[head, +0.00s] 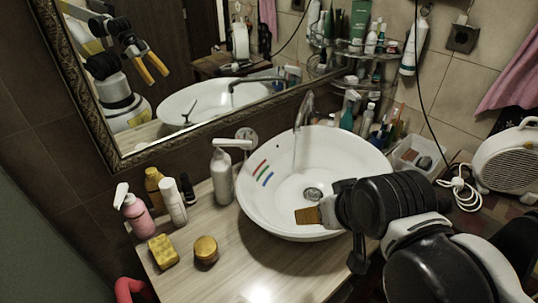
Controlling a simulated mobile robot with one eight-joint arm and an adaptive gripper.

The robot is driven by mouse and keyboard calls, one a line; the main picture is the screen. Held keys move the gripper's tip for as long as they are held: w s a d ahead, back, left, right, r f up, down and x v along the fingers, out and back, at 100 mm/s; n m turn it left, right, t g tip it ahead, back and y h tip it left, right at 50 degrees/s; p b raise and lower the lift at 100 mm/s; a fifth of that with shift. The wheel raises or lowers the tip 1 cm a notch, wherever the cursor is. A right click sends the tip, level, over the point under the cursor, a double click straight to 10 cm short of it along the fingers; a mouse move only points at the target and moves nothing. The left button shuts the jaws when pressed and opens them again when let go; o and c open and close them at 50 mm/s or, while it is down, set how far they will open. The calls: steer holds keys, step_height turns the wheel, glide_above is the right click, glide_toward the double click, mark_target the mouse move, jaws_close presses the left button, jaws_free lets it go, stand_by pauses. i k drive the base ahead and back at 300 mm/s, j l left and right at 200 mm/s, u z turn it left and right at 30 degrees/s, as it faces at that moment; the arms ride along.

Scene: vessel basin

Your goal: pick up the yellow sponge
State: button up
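A yellow sponge (163,252) lies on the wooden counter at the lower left, just left of a round brown-gold jar. My gripper (308,216) is over the right part of the white basin, well to the right of the sponge and apart from it. One orange-brown finger shows directly; the other is hidden. In the mirror, my gripper's two orange fingers show spread apart with nothing between them.
The round jar (206,250) is close beside the sponge. A pink pump bottle (137,215), a white tube (173,202) and a white dispenser (222,175) stand behind. The counter's front middle (262,272) is clear.

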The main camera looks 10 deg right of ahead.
mark_target(163, 251)
steer(key=u, duration=1.35)
